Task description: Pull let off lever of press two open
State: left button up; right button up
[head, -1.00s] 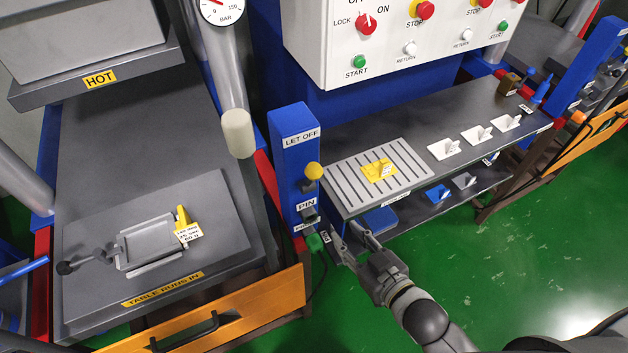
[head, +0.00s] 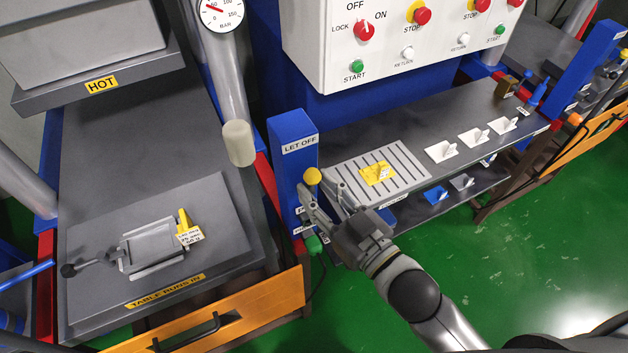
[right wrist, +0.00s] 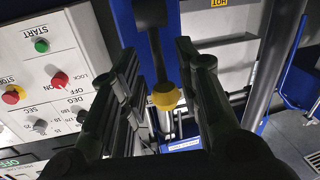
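The let off lever ends in a yellow knob (head: 313,176) on the blue post (head: 292,150) labelled LET OFF. In the right wrist view the knob (right wrist: 166,97) sits at the end of a dark rod, between the two fingers. My right gripper (head: 318,190) is open around the knob, with a finger to each side of it; in the wrist view the fingers (right wrist: 165,75) stand apart and gaps show beside the knob. The PIN part of the post is partly hidden behind my gripper. My left gripper is not in view.
A grey shelf (head: 345,140) with a slotted tray (head: 410,175) lies to the right. The white control panel (head: 330,50) is above. A grey cylinder handle (head: 238,143) hangs left of the post.

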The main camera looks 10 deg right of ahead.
jog(key=shift+x, duration=0.9)
grip_shut()
